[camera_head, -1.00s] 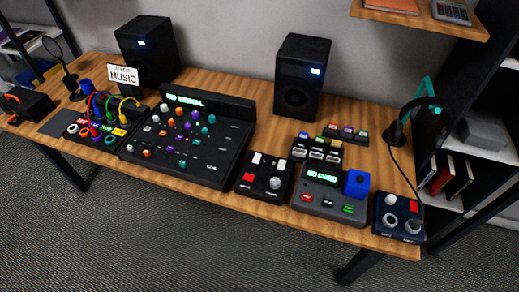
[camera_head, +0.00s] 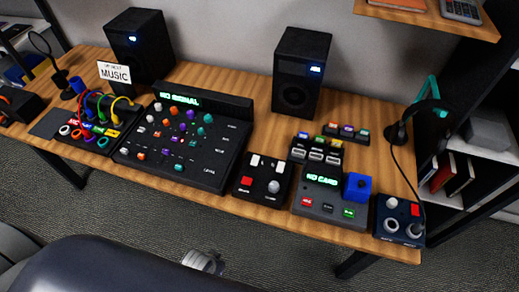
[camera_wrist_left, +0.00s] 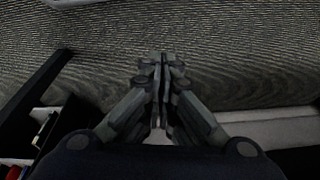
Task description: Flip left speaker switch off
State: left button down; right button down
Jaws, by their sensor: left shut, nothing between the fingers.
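The left speaker (camera_head: 140,48) stands at the back left of the desk with a lit blue-white light. The right speaker (camera_head: 301,72) stands back right of centre and also has a lit light. A black control box (camera_head: 262,192) at the front of the desk carries two white switches, the left one (camera_head: 254,160) and the right one (camera_head: 274,163), plus a red button and a grey knob. Which way the switches are set is too small to tell. My left gripper (camera_wrist_left: 162,62) is shut and empty over the carpet in the left wrist view, away from the box.
A mixer (camera_head: 182,140) reading "NO SIGNAL" sits left of the box. A grey card unit (camera_head: 323,195) reading "NO CARD" sits close on its right. Headphones (camera_head: 402,130) hang on a stand at right. A shelf (camera_head: 425,12) overhangs the right back.

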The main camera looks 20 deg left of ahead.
pick_arm(q)
jog(key=w+d+r+n+t, duration=0.1)
jog(key=w+r+t, duration=0.3)
jog(key=w+r, duration=0.8)
jog(key=w+d+r+t+p, duration=0.1)
jog(key=w+r+t, duration=0.3)
jog(key=w+r, duration=0.8)
notch_tip(320, 180, up, 8)
jog(key=shift+w+d+f+n+p, duration=0.15)
jog(key=shift+w+d+n+p, duration=0.15)
jog(key=shift+w+d+n, duration=0.15)
jog(key=shift+f, duration=0.1)
jog(key=p, duration=0.1)
send_over(254, 160)
notch_tip(254, 160, down, 6)
jog(key=shift+s+f, duration=0.1)
jog(key=shift+s, duration=0.05)
notch_tip(254, 160, down, 2)
jog(key=shift+f, duration=0.95)
jog(key=shift+f, duration=0.1)
